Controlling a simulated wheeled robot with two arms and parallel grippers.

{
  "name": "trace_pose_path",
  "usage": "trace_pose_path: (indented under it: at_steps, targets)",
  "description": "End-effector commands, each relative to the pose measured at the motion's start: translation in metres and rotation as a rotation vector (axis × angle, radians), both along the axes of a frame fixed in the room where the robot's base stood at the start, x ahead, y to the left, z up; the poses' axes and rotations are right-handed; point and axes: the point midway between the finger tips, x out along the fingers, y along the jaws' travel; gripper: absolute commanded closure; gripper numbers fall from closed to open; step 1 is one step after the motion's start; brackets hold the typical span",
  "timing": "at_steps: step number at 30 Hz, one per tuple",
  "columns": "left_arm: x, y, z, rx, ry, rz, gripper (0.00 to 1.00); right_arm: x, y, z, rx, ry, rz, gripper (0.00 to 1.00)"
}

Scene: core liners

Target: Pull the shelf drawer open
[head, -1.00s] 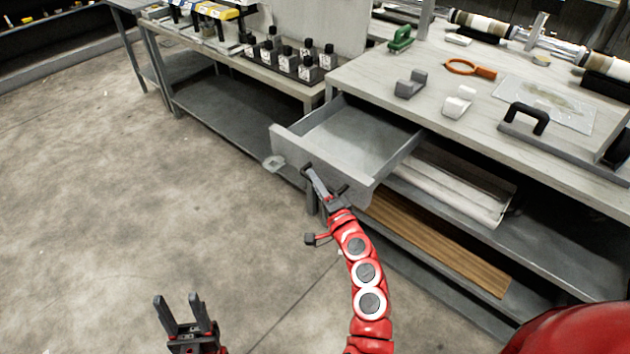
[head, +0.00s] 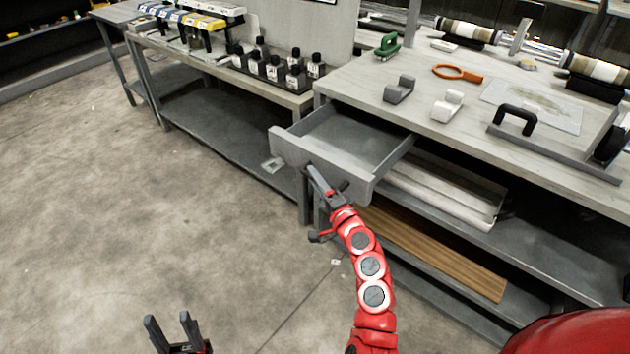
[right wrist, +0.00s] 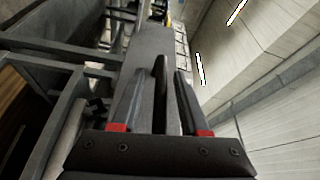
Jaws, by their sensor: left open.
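The grey shelf drawer (head: 320,165) stands partly pulled out under the workbench and is empty where its inside shows. In the right wrist view its dark handle bar (right wrist: 160,85) stands between the two fingers of my right gripper (right wrist: 160,100), with a narrow gap on each side. The right gripper also shows in the head view (head: 320,180), against the drawer front. It is open around the handle. My left gripper (head: 170,330) is open and empty, over the floor at the bottom left, far from the drawer.
The workbench top (head: 400,130) holds a grey holder (head: 400,90), a white holder (head: 448,106), an orange ring tool (head: 458,73) and a green tool (head: 388,46). White lengths and wooden boards (head: 435,245) lie on shelves below. The floor (head: 130,230) at left is clear.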

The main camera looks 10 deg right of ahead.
Motion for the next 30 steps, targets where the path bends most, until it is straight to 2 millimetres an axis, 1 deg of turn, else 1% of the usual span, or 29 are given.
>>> trace_pose_path:
  at_steps: [9,11,14,17,24,30]
  targets:
    - [0.0,0.0,0.0,0.0,0.0,0.0,0.5,-0.001,0.0,0.0,0.0,-0.001,0.0,0.53]
    - [0.0,0.0,0.0,0.0,0.0,0.0,0.5,-0.004,-0.001,0.0,0.001,-0.001,-0.001,0.53]
    - [0.0,0.0,-0.001,0.0,0.0,0.0,0.5,-0.015,-0.005,-0.001,0.001,-0.002,-0.002,0.53]
    - [0.0,0.0,-0.003,0.0,0.0,0.0,0.5,-0.034,-0.011,-0.004,0.001,0.001,-0.004,0.53]
    - [0.0,0.0,-0.01,0.0,0.0,0.0,0.5,-0.094,-0.028,-0.01,0.002,0.002,-0.005,0.53]
    - [0.0,0.0,-0.017,0.0,0.0,0.0,0.5,-0.138,-0.041,-0.012,0.001,0.0,-0.007,0.53]
